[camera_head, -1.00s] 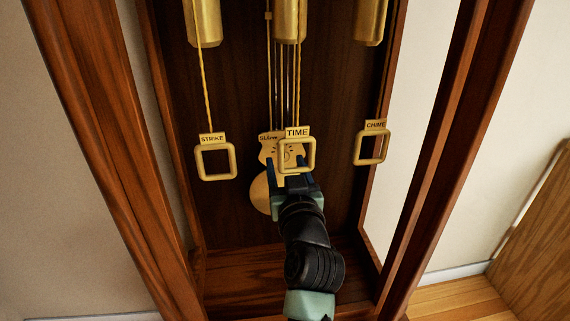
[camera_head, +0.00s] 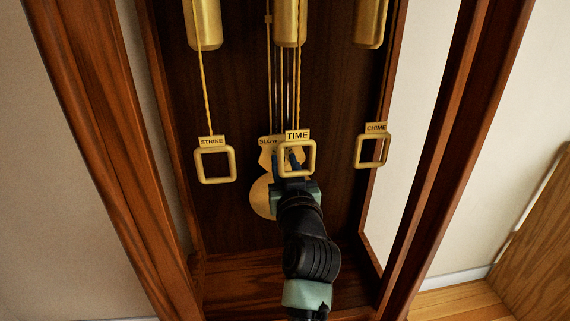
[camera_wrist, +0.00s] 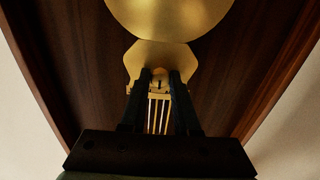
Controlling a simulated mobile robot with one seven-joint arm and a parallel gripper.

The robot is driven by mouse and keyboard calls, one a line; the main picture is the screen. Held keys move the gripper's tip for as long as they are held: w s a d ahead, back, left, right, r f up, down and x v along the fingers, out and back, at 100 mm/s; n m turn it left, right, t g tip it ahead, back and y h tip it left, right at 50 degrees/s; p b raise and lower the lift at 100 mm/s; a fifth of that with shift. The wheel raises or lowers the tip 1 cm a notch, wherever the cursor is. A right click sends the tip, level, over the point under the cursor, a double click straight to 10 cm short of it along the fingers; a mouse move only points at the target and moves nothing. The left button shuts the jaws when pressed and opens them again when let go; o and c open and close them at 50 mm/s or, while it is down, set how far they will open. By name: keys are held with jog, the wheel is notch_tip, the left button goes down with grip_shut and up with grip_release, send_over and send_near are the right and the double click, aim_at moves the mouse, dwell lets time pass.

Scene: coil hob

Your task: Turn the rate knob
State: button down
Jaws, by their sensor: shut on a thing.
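The brass plate (camera_head: 267,157) marked "SLOW" hangs above the round brass pendulum disc (camera_head: 261,198) inside the clock case. My gripper (camera_head: 286,156) reaches up to the plate, its fingers partly behind the TIME ring. In the wrist view the plate (camera_wrist: 140,58) and disc (camera_wrist: 170,12) appear upside down. There my gripper (camera_wrist: 160,75) has both fingers over the plate, shut on a small brass piece, the rate knob (camera_wrist: 159,74). The knob is mostly hidden by the fingers and dark; its turn position cannot be read.
Square brass pull rings labelled STRIKE (camera_head: 215,180), TIME (camera_head: 283,160) and CHIME (camera_head: 358,152) hang around the plate. The TIME ring is in front of my fingers. Brass weights (camera_head: 290,22) hang above. Wooden posts (camera_head: 110,150) flank the case opening.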

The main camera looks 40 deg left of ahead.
jog(key=shift+m+p, duration=0.3)
jog(key=shift+m, duration=0.1)
jog(key=shift+m+p, duration=1.7)
jog(key=shift+m, duration=0.9)
jog(key=c, duration=0.7)
grip_release()
jog(key=shift+o, duration=0.2)
jog(key=shift+d, duration=0.1)
jog(key=p+v, duration=0.1)
jog(key=v, duration=1.1)
jog(key=shift+s+d+p, duration=0.25)
jog(key=shift+s+p, duration=0.05)
jog(key=shift+s, duration=0.05)
